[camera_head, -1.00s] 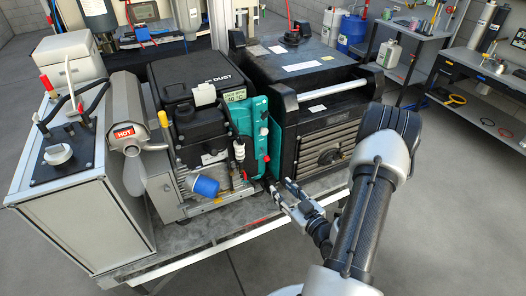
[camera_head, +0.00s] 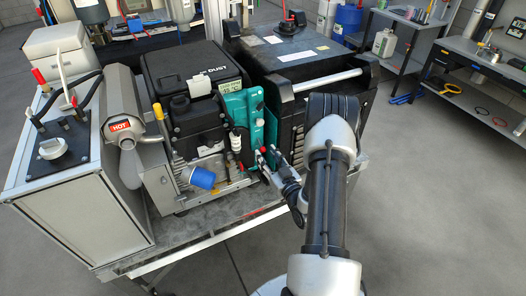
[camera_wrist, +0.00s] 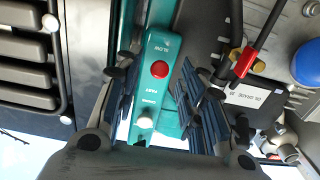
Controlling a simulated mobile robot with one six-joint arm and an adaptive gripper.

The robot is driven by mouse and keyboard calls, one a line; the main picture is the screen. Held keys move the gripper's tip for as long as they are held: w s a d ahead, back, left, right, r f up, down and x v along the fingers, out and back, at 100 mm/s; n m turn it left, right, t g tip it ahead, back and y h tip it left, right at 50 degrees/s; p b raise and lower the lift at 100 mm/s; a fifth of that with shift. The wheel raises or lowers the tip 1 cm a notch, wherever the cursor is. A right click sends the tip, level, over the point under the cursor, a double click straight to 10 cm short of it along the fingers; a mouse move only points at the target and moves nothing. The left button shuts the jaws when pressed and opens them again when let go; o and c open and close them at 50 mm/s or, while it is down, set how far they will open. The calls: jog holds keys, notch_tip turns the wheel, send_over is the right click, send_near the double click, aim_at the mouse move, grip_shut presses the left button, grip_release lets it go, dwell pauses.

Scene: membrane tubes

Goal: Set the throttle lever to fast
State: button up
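The throttle lever, a red round knob (camera_wrist: 160,69) on a teal panel (camera_wrist: 160,40), sits between the printed words SLOW and FAST in the wrist view. It also shows as a small red spot in the head view (camera_head: 262,149). A white knob (camera_wrist: 144,122) sits beyond FAST on the same panel. My gripper (camera_wrist: 163,78) is open, with its fingers on either side of the red knob and nothing held. I cannot tell whether either finger touches the panel. In the head view my gripper (camera_head: 268,164) is at the panel's lower front.
A black slatted unit (camera_head: 300,70) stands right of the panel, and a muffler marked HOT (camera_head: 122,126) to the left.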

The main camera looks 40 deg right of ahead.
aim_at(263, 151)
jog(key=shift+x, duration=1.85)
jog(key=shift+c, duration=0.4)
grip_shut()
